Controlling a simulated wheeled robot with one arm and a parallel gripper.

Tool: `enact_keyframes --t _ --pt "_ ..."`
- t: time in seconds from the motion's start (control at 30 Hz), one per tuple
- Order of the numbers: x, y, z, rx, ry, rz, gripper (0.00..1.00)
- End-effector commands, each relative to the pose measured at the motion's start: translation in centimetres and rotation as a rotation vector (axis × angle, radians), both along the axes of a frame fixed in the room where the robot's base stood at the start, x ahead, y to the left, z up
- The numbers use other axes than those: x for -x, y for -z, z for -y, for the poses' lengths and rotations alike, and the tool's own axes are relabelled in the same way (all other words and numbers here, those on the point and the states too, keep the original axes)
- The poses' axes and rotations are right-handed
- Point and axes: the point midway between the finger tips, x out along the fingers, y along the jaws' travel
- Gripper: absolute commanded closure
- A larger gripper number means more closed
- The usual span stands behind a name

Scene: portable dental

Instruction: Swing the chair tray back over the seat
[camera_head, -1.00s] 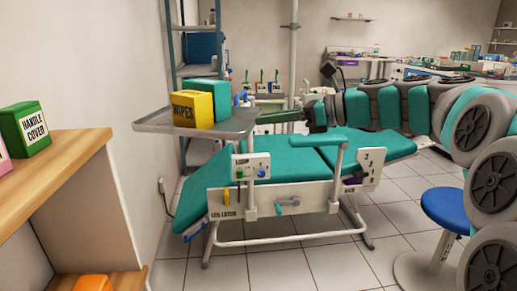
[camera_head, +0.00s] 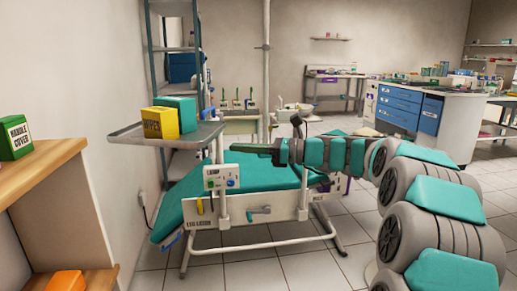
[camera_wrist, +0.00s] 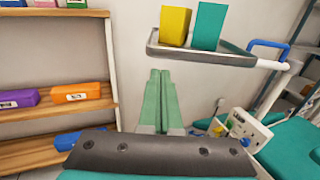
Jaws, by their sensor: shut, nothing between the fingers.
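The chair tray (camera_head: 130,132) is a grey flat tray on the left, beside the wall and out past the left side of the teal seat (camera_head: 255,175). It bears a yellow wipes box (camera_head: 160,123) and a teal box (camera_head: 180,112). In the wrist view the tray (camera_wrist: 240,58) is up and to the right, with a blue handle (camera_wrist: 270,44) at its right end. My gripper (camera_head: 234,148) is over the seat, right of the tray and apart from it. Its green fingers (camera_wrist: 160,72) are shut and empty, below and left of the tray in the wrist view.
A wooden shelf (camera_head: 40,165) with boxes stands at the left. The chair's control panel (camera_head: 221,177) and front frame are on the near side. A metal rack (camera_head: 150,60) stands behind the tray. The tiled floor in front of the chair is clear.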

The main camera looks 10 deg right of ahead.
Motion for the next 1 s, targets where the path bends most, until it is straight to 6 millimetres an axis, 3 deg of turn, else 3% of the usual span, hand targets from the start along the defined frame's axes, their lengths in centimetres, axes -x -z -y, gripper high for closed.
enact_keyframes --t 0.2,0.4,1.0 --pt "-1.4 0.0 -3.7 0.0 -0.004 -0.002 1.0" --pt "-2.2 0.0 -5.4 0.0 -0.001 -0.002 1.0" --pt "-2.3 -0.1 -6.2 -0.001 0.007 0.002 1.0"
